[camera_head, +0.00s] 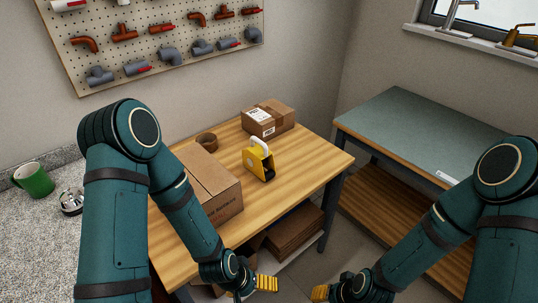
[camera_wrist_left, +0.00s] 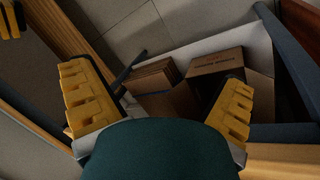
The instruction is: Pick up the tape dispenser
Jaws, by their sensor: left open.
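The tape dispenser (camera_head: 260,163) is yellow and black with a white top part. It stands on the wooden table (camera_head: 312,165), between the two cardboard boxes. My left gripper (camera_head: 256,287) hangs in front of the table's near edge, well apart from the dispenser. In the left wrist view its two yellow fingers (camera_wrist_left: 160,105) are spread wide with nothing between them. My right gripper (camera_head: 325,293) shows only in part at the bottom of the head view, and its jaws cannot be made out. The dispenser is not in the left wrist view.
A large cardboard box (camera_head: 212,188) stands on the table behind my left forearm. A smaller box (camera_head: 268,118) and a brown tape roll (camera_head: 206,141) are farther back. Folded cardboard (camera_head: 290,233) lies below the table. A grey-topped bench (camera_head: 425,130) stands at right.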

